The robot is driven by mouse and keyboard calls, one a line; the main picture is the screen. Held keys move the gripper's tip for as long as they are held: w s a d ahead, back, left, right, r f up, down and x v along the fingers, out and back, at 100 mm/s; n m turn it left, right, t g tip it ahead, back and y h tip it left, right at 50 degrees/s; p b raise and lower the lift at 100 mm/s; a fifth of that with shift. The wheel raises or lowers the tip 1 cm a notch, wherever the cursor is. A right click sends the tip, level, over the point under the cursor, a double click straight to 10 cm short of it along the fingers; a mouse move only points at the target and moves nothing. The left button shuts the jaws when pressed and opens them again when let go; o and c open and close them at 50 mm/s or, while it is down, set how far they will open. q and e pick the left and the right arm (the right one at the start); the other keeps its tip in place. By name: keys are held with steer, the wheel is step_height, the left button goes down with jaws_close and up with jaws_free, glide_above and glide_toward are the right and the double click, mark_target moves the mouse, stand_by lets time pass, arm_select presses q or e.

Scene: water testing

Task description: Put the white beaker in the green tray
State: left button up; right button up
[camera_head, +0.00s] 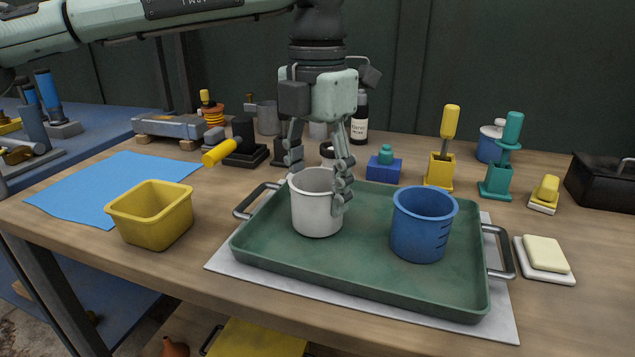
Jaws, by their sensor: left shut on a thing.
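The white beaker (314,214) is upright inside the left part of the green tray (350,271). It appears to rest on the tray floor, though its base contact is hard to judge. My left gripper (318,187) points down from above and is shut on the beaker, with fingers at its rim and right side. A blue beaker (423,230) stands in the right part of the tray. My right gripper is not in view.
A yellow bin (151,213) stands left of the tray, beside a blue mat (112,187). A soap-like block (545,253) is right of the tray. Bottles, yellow and green tools and a dark box (603,182) line the back. The tray's middle floor is free.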

arm_select(q)
steer(key=shift+f, duration=0.1)
steer(key=o, duration=1)
steer(key=shift+o, duration=0.2)
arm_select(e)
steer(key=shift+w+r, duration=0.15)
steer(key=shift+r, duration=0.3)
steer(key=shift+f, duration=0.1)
arm_select(q)
steer(key=shift+r, duration=0.2)
step_height(320, 180, up, 2)
steer(key=shift+r, duration=0.15)
step_height(320, 180, up, 10)
steer(key=shift+f, duration=0.2)
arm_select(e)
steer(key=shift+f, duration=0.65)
